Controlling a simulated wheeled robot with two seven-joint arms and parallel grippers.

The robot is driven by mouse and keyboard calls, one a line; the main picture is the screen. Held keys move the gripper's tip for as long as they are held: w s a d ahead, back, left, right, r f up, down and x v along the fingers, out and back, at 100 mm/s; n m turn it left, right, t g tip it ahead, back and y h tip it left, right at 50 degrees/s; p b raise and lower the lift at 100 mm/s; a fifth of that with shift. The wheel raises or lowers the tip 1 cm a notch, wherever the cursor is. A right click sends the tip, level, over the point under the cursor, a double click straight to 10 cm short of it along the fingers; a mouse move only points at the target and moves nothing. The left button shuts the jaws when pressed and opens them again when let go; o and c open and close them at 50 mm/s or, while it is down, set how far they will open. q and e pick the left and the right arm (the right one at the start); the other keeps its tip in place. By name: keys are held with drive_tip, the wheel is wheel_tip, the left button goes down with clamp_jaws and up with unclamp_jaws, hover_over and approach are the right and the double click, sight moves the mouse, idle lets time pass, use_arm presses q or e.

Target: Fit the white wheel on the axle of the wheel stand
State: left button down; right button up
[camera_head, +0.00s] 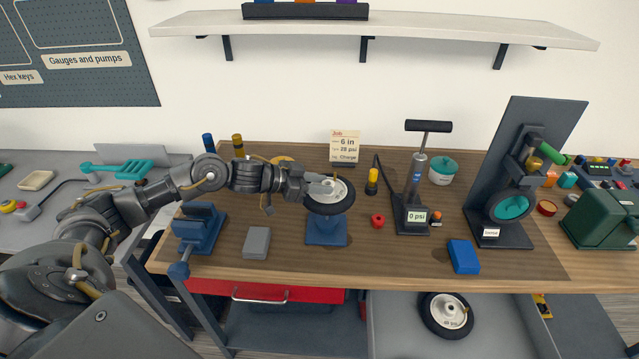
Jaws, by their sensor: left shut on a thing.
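The white wheel (341,189), a pale hub in a black tyre, is above the middle of the wooden bench, tilted toward me. My left gripper (322,187) reaches in from the left and is shut on its hub side. The wheel hides the stand's top and axle, so I cannot tell whether the axle is in the hub. My right gripper is not in view.
A blue vise (199,229) and grey block (257,242) are at left. A red knob (377,220), pump (415,190), blue box (463,256) and dark stand with a teal wheel (510,206) are at right. Another wheel (446,315) lies below the bench.

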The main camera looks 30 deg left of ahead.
use_arm(q)
drive_tip(key=shift+r+p, duration=0.1)
drive_tip(key=shift+p, duration=0.25)
drive_tip(key=shift+f+b, duration=2.25)
drive_tip(key=shift+f, duration=1.95)
drive_tip(key=c, duration=1)
unclamp_jaws()
drive_tip(key=shift+o, duration=0.3)
drive_tip(key=shift+f, duration=0.1)
drive_tip(key=shift+s+a, duration=0.35)
drive_tip(key=shift+a, duration=0.05)
drive_tip(key=b+v, duration=0.2)
drive_tip(key=v, duration=0.8)
drive_tip(key=shift+d+r+b, duration=0.15)
drive_tip(key=shift+r+b, duration=0.2)
drive_tip(key=shift+b, duration=0.05)
